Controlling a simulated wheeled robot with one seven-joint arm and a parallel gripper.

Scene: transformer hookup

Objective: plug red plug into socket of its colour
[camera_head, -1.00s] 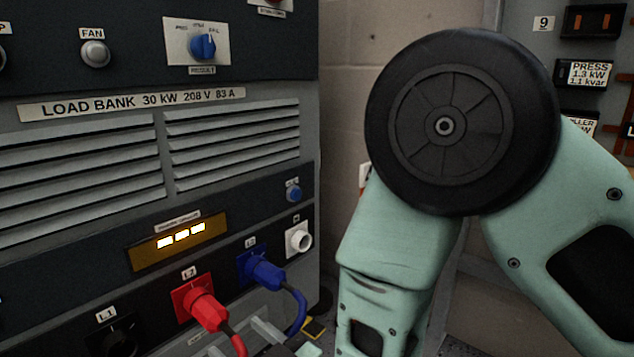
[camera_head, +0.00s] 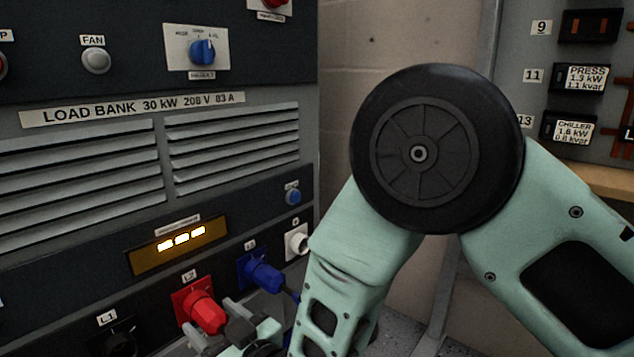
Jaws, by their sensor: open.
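The red plug (camera_head: 206,314) sits in the red L2 socket (camera_head: 181,299) on the lower front of the load bank, tilted slightly downward. My gripper (camera_head: 218,325) is open at the bottom of the view. Its grey fingers lie on either side of the rear of the red plug. I cannot tell whether they touch it. The plug's cable is hidden behind my gripper.
A blue plug (camera_head: 264,277) sits in the blue L3 socket just right of the red one. The black L1 socket (camera_head: 118,343) is at left and the white N socket (camera_head: 297,241) at right. My arm fills the centre right, before a breaker panel (camera_head: 560,60).

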